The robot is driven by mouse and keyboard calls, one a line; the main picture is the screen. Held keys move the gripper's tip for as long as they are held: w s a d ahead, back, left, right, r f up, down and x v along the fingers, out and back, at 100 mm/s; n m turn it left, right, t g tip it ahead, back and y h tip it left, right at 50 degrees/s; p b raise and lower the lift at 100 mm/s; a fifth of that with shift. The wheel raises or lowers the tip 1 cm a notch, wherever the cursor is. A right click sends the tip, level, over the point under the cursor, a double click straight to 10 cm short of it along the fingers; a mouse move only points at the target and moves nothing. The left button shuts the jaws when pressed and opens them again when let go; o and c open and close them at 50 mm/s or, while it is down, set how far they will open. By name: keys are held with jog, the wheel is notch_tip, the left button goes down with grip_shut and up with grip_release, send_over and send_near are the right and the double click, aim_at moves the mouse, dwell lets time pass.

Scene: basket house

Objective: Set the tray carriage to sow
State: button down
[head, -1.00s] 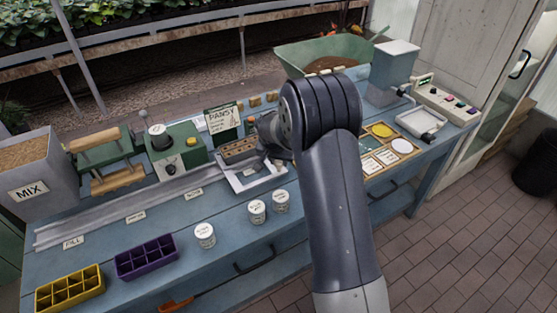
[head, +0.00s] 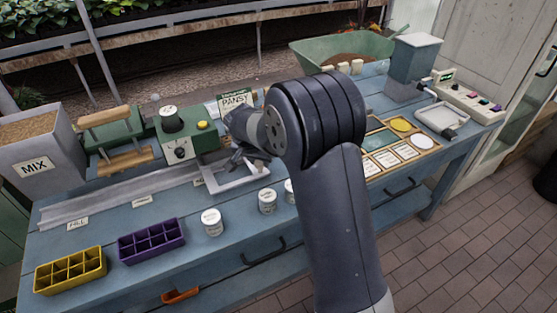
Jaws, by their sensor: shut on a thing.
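The tray carriage (head: 238,184), a pale grey frame, sits on the metal rail (head: 125,197) along the bench. My gripper (head: 242,160) is low over the carriage and shut on it; my wrist hides the exact grip. The brown seed tray seen in the carriage earlier is hidden behind my gripper. Small labels stand along the rail's front: FILL (head: 78,222) at the left, then another label (head: 143,200), then a third (head: 198,183) close to the carriage's left end. The last two are too small to read. A green machine (head: 185,138) stands behind the rail, left of my gripper.
A grey MIX hopper (head: 40,160) and a green roller frame (head: 108,135) stand at the left. Yellow (head: 70,270) and purple (head: 152,241) cell trays and white pots (head: 212,222) line the front. A PANSY sign (head: 235,99) stands behind my gripper.

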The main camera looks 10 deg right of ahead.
jog(key=s+a, duration=0.1)
jog(key=a, duration=0.2)
jog(key=s+a+b, duration=0.1)
jog(key=a, duration=0.2)
jog(key=s+a+b, duration=0.1)
jog(key=a, duration=0.2)
jog(key=shift+a, duration=0.15)
jog(key=c, duration=1.1)
grip_release()
jog(key=shift+r, duration=0.15)
jog(key=v, duration=1)
jog(key=shift+s+a+r, duration=0.1)
jog(key=shift+s+r, duration=0.05)
jog(key=shift+r, duration=0.1)
